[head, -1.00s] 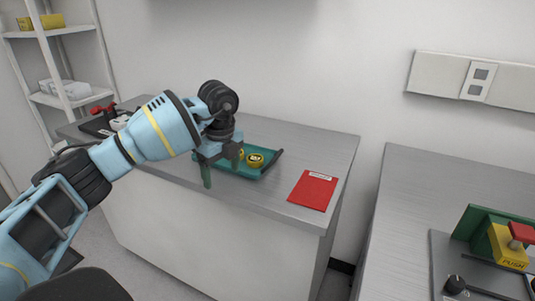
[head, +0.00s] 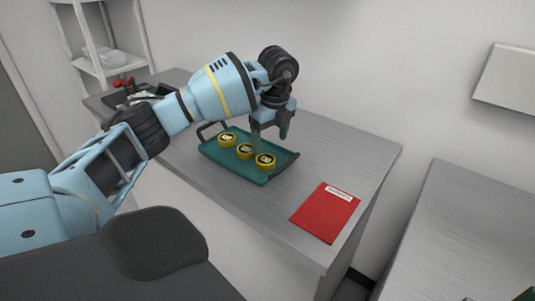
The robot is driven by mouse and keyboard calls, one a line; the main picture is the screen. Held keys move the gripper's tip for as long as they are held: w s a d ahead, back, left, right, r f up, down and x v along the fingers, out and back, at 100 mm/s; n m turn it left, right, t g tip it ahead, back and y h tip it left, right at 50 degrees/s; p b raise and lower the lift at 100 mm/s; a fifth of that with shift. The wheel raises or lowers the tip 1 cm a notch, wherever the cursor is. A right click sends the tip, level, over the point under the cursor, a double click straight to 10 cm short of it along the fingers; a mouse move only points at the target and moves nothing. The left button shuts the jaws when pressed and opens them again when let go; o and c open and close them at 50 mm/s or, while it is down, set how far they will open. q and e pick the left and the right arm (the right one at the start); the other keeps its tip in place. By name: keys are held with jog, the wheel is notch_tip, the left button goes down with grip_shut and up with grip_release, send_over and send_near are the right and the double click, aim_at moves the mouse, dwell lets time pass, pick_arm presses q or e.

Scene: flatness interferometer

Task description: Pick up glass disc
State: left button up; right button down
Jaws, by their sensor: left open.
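A green tray (head: 215,155) with dark handles lies on the grey counter. My left gripper (head: 270,142) is open above the tray's back right part, fingers pointing down. No piece is between the fingers as far as I can see. My right gripper is not in view.
A red folder (head: 325,211) with a white label lies on the counter (head: 330,150) right of the tray. A second counter (head: 460,235) stands at the right across a gap. A white shelf (head: 112,45) stands at the back left.

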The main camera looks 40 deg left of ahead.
aim_at(266, 159)
pick_arm(q)
jog(key=shift+a+f, duration=0.15)
jog(key=shift+f, duration=0.75)
jog(key=shift+a+f, duration=0.2)
jog(key=shift+f, duration=0.55)
jog(key=shift+a+f, duration=0.2)
jog(key=shift+f, duration=0.5)
jog(key=shift+a+f, duration=0.2)
jog(key=shift+f, duration=0.9)
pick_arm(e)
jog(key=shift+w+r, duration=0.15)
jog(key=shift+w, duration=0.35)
pick_arm(q)
jog(key=c, duration=1.1)
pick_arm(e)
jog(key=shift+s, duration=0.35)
pick_arm(q)
jog(key=shift+r, duration=0.1)
